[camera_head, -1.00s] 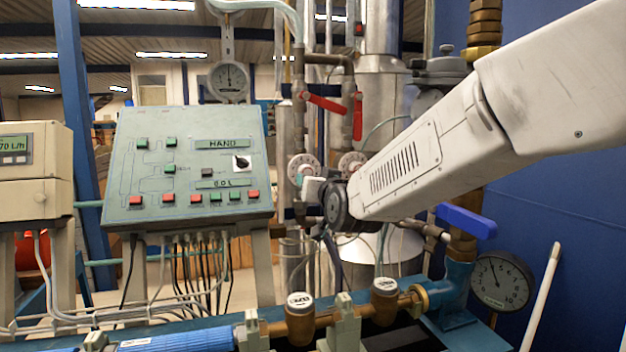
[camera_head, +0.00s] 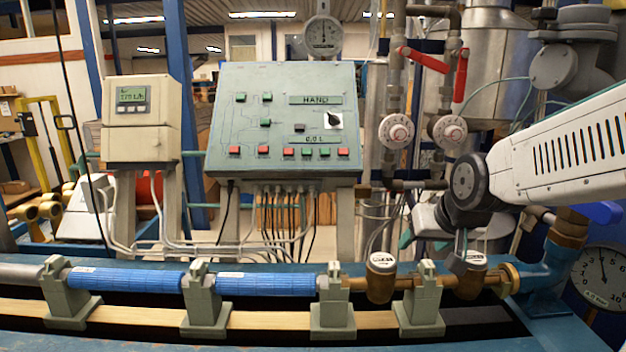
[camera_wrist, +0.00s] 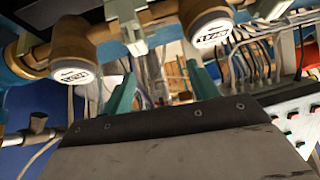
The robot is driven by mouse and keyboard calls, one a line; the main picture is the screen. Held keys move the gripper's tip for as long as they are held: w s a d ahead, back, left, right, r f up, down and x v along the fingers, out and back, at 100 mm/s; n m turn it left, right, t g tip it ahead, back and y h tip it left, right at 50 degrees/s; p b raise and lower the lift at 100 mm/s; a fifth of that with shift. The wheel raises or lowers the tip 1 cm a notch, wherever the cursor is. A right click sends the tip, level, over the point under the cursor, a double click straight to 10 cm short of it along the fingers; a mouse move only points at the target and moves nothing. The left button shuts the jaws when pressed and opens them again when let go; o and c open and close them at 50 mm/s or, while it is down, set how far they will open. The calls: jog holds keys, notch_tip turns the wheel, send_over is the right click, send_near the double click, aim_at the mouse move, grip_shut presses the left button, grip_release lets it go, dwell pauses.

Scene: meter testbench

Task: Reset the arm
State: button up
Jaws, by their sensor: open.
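My arm reaches in from the right in the head view, its wrist bent down in front of the pipework. My gripper (camera_wrist: 163,88) shows two teal fingers spread apart in the wrist view, with nothing held between them. In the head view the gripper is partly hidden by the wrist. It hangs close to two brass meters with white caps on the test pipe, the left meter (camera_head: 381,277) and the right meter (camera_head: 468,277). Both meters also show near the top of the wrist view. I cannot tell whether the gripper touches anything.
A green control panel (camera_head: 250,115) with buttons stands behind the pipe, with a display box (camera_head: 140,130) left of it. Blue pipe sections (camera_head: 125,280) lie in clamps along the bench. Red-handled valves (camera_head: 425,60), a blue elbow (camera_head: 548,265) and a pressure gauge (camera_head: 602,275) are at the right.

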jog(key=s+d+g, duration=0.2)
jog(key=s+g, duration=0.1)
jog(key=s, duration=1)
jog(key=s+d+g+h, duration=0.1)
jog(key=s+d+g, duration=0.2)
jog(key=s, duration=1)
jog(key=shift+r, duration=0.15)
